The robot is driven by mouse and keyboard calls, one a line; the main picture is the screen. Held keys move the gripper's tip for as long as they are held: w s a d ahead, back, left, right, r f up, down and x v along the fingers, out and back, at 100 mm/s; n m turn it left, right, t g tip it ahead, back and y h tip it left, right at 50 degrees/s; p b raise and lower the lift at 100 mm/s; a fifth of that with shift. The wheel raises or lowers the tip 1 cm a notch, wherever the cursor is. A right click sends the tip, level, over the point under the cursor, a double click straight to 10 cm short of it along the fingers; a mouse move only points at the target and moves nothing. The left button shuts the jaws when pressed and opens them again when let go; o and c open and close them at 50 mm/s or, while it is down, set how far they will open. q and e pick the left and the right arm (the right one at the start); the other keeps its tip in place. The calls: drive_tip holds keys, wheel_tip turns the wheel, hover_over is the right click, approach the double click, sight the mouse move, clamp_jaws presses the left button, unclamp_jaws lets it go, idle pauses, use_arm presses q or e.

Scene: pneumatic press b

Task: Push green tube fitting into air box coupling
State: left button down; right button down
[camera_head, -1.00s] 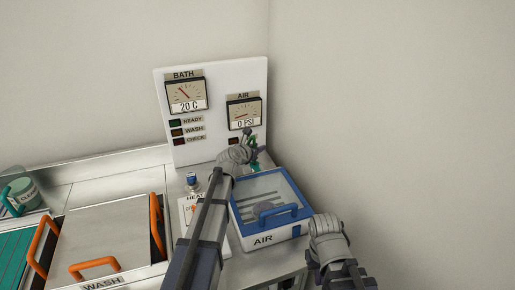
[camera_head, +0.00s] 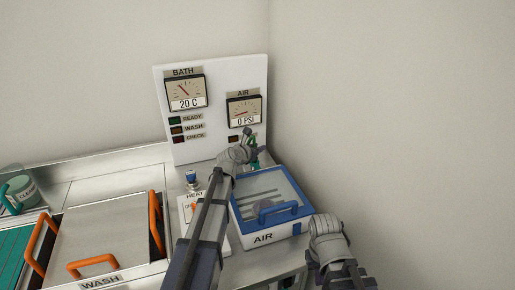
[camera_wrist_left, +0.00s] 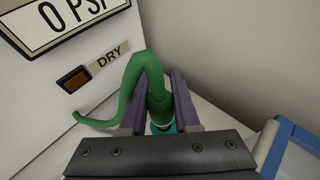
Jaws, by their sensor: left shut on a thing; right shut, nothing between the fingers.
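The green tube fitting (camera_wrist_left: 160,105) is in the left wrist view, between the two fingers of my left gripper (camera_wrist_left: 158,115). Its green tube bends over at the top and trails to the left. A teal part shows just below the fitting; whether the fitting is seated in it cannot be told. In the head view my left gripper (camera_head: 248,148) is behind the air box (camera_head: 270,205), near the panel, with a bit of green tube (camera_head: 254,160) beside it. The air box is blue-rimmed with a clear lid and blue handle. My right gripper is low at the right (camera_head: 328,235), its fingertips unclear.
The white panel (camera_head: 215,75) with the BATH and AIR gauges stands behind; AIR reads 0 PSI. A HEAT control (camera_head: 192,178) is left of my left forearm. The WASH box (camera_head: 110,235) with orange handles is at left. A wall is close at right.

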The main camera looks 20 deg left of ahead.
use_arm(q)
drive_tip(key=shift+f+b, duration=1)
drive_tip(key=shift+f, duration=0.05)
drive_tip(key=c, duration=0.6)
unclamp_jaws()
drive_tip(key=shift+o, duration=0.2)
